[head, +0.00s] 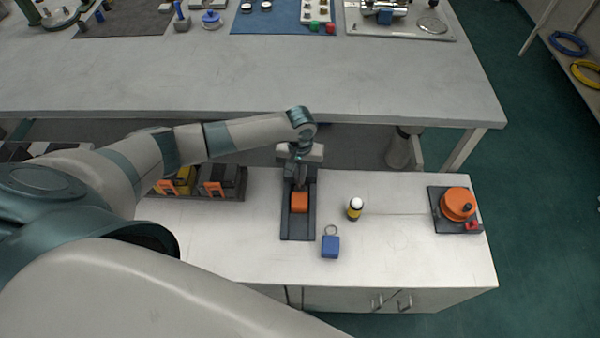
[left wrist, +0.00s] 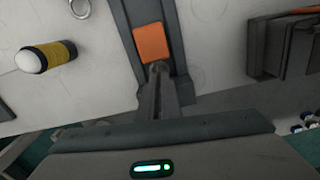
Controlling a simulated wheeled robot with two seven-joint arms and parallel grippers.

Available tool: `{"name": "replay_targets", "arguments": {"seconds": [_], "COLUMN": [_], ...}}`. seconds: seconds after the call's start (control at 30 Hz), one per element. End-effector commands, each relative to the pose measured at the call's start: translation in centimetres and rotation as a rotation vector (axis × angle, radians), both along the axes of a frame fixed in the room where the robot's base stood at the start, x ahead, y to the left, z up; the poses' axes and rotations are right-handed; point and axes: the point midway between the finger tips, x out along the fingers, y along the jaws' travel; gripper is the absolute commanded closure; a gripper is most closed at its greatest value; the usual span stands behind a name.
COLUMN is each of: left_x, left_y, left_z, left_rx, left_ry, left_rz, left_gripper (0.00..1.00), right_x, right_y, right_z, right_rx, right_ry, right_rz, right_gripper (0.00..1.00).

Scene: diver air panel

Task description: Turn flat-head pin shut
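An orange block (head: 299,202) sits in a long dark holder (head: 298,229) on the white cabinet top. The block (left wrist: 153,43) and the holder (left wrist: 121,18) also show in the left wrist view. My left gripper (head: 299,185) points down over the holder, at the block's far end. In the left wrist view its fingers (left wrist: 159,70) look closed together, with their tips right beside the block. I cannot tell whether anything thin is between them. I cannot make out a flat-head pin; the fingers may hide it. My right gripper is out of view.
A yellow-and-black cylinder with a white top (head: 355,208) and a blue tag with a ring (head: 330,246) stand right of the holder. An orange round knob (head: 457,204) on a dark base is farther right. Dark boxes with orange parts (head: 217,184) are at left. A workbench (head: 400,90) lies behind.

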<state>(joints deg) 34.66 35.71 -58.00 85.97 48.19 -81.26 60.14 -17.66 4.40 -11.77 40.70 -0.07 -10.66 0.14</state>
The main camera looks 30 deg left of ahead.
Motion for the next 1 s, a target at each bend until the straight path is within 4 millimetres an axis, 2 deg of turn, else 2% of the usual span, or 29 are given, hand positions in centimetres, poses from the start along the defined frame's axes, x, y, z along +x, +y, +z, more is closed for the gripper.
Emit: {"name": "replay_targets", "arguments": {"seconds": [0.1,0.17,0.2,0.6,1.0], "left_x": [-0.1,0.0,0.0,0.0,0.2], "left_y": [0.0,0.0,0.0,0.1,0.0], "left_z": [0.5,0.5,0.5,0.4,0.4], "left_rx": [-0.001,0.0,0.001,0.001,0.0], "left_ry": [0.002,0.001,0.001,0.001,-0.002], "left_rz": [-0.092,-0.146,-0.183,-0.563,-0.943], "left_gripper": [1.0,1.0,1.0,1.0,1.0], "right_x": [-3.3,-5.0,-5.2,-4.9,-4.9], "right_y": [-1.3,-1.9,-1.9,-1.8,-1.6], "right_z": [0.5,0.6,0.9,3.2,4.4], "right_rx": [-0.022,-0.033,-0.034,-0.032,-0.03], "right_ry": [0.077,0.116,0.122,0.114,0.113], "right_rz": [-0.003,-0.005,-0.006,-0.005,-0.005], "right_gripper": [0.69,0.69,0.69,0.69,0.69]}}
